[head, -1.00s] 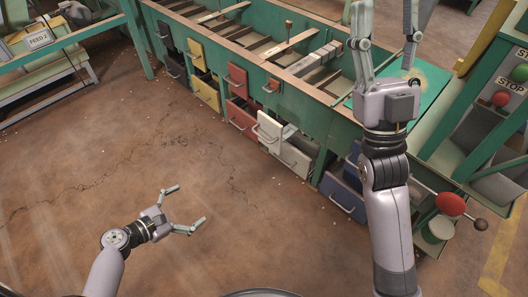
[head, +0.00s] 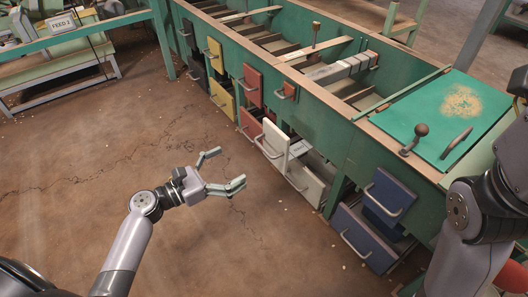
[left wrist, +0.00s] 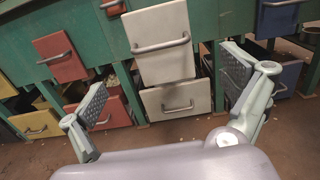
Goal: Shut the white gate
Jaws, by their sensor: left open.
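The white gate (head: 274,140) is an upright white panel with a grey bar handle on the front of the green hopper bench. It stands just above a white drawer (head: 305,181). In the left wrist view the gate (left wrist: 163,62) is straight ahead, its handle across its front, with the white drawer (left wrist: 177,100) below it. My left gripper (head: 226,169) is open and empty, in front of the gate and to its left in the head view, apart from it. Its fingers spread either side of the lower picture in the left wrist view (left wrist: 165,88). My right gripper is out of view.
Red (head: 252,85), yellow (head: 215,57) and blue (head: 389,196) panels with handles share the bench front, with drawers below. A green board (head: 430,120) with a dark knob lies on top at right. The floor before the bench is clear except small bits.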

